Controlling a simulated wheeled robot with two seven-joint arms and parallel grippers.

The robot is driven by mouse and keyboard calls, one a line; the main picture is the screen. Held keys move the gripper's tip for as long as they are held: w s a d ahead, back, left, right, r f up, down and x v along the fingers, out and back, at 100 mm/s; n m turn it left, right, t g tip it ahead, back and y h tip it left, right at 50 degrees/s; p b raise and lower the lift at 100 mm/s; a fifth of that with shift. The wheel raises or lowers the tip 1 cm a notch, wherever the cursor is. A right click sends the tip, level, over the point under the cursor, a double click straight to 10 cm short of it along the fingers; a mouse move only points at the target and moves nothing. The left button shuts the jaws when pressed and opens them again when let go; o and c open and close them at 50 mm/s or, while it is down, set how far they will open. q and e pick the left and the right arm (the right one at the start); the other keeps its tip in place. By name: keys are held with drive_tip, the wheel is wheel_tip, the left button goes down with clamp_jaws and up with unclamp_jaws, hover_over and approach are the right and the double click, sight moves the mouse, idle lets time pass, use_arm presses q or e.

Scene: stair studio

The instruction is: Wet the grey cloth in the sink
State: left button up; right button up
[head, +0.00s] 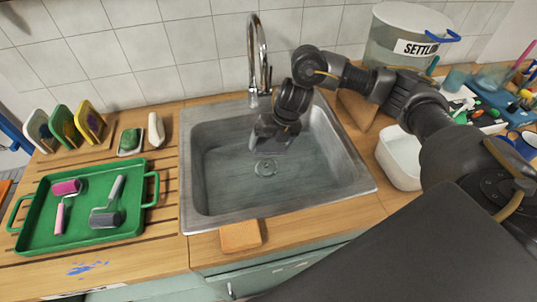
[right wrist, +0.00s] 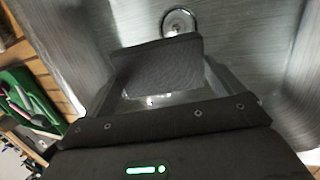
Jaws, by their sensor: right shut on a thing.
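The steel sink (head: 205,205) is set in the wooden counter, with its round drain (head: 265,168) in the bottom. The tall tap (head: 254,55) stands at its back edge. My right gripper (head: 274,140) reaches down inside the sink, in front of the tap. In the right wrist view it is shut on the dark grey cloth (right wrist: 163,68), which lies between the fingers, with the drain (right wrist: 178,22) beyond. The cloth is hard to tell from the gripper in the head view. I cannot tell whether water runs or whether the cloth is wet. My left gripper is out of view.
A green tray (head: 30,225) with paint rollers stands left of the sink. Sponges (head: 62,130) stand behind it. An orange-tan block (head: 240,236) lies at the sink's front edge. A white tub (head: 398,160) and a large bucket (head: 395,45) stand to the right.

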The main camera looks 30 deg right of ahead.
sight(266, 142)
drive_tip(key=shift+r+p, duration=1.65)
drive_tip(key=shift+r, duration=0.45)
idle(0.6)
wheel_tip(266, 142, up, 4)
drive_tip(key=p, duration=0.4)
drive_tip(key=shift+r, duration=0.1)
idle(0.6)
